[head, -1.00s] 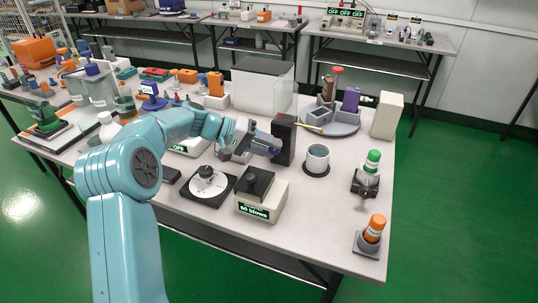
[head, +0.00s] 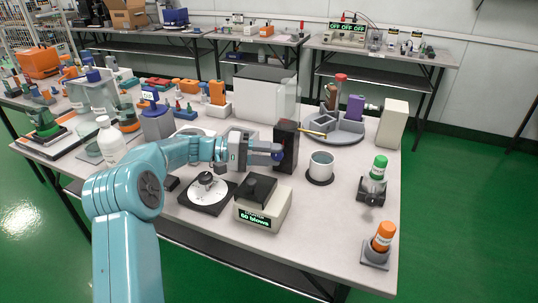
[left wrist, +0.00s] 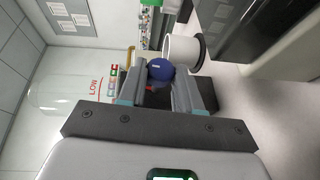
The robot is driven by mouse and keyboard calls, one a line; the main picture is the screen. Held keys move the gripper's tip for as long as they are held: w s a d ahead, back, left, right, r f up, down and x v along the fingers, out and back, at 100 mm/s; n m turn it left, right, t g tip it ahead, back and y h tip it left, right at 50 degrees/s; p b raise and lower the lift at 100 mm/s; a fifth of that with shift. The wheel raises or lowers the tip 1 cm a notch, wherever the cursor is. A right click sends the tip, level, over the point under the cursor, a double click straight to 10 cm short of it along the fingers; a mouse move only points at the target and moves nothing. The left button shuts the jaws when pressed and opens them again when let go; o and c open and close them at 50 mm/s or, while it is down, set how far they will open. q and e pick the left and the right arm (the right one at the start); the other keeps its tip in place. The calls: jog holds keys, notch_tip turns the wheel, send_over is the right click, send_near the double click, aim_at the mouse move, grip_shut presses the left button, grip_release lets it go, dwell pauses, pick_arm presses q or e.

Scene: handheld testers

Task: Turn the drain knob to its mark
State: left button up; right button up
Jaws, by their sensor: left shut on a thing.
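My left gripper (head: 262,152) is shut on a round blue knob (head: 277,157), beside a dark upright block (head: 287,140). In the left wrist view the blue knob (left wrist: 160,69) sits between the tips of the two grey fingers, with a small pale mark on its face. I take it for the drain knob. Red lettering reading LOW (left wrist: 96,85) shows on a clear surface left of the fingers. I cannot tell whether the knob's mark lines up with anything. My right gripper is not in view.
A pale cup (head: 321,165) on a dark pad stands right of the dark block. A counter box (head: 262,210) and a round white dial on a black plate (head: 205,192) are in front. Green-capped (head: 379,168) and orange-capped (head: 383,236) bottles stand at the right.

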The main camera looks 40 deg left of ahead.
pick_arm(q)
jog(key=o, duration=1)
jog(key=shift+o, duration=0.2)
jog(key=p+v, duration=0.2)
jog(key=v, duration=1.4)
jog(key=shift+s, duration=0.1)
